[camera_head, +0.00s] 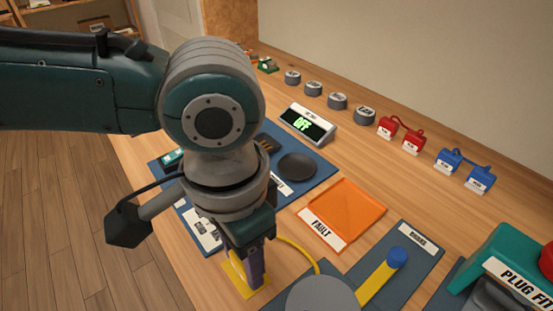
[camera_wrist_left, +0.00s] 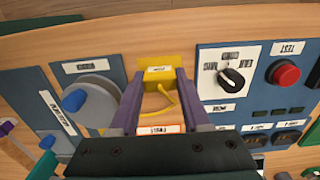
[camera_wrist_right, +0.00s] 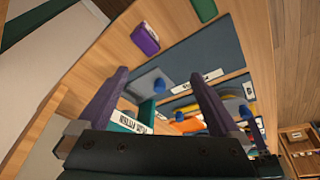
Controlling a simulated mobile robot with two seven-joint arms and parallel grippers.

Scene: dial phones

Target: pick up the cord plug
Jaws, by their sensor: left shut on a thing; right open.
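The yellow cord plug (camera_wrist_left: 160,85) is between my left gripper's fingertips (camera_wrist_left: 160,76) in the left wrist view. A yellow cord (camera_wrist_left: 172,104) trails from it; the cord also shows in the head view (camera_head: 298,254). My left gripper (camera_head: 256,280) points down at a yellow holder (camera_head: 238,284) on the table, and its fingers hide most of the plug there. The left gripper is shut on the plug, low at the holder; I cannot tell whether they touch. My right gripper (camera_wrist_right: 160,78) is open and empty in the right wrist view, and it is outside the head view.
An orange FAULT tray (camera_head: 352,206) lies right of my left gripper. An OFF display (camera_head: 306,124), red (camera_head: 400,138) and blue (camera_head: 465,170) blocks stand behind. A green box (camera_head: 505,255) is at right.

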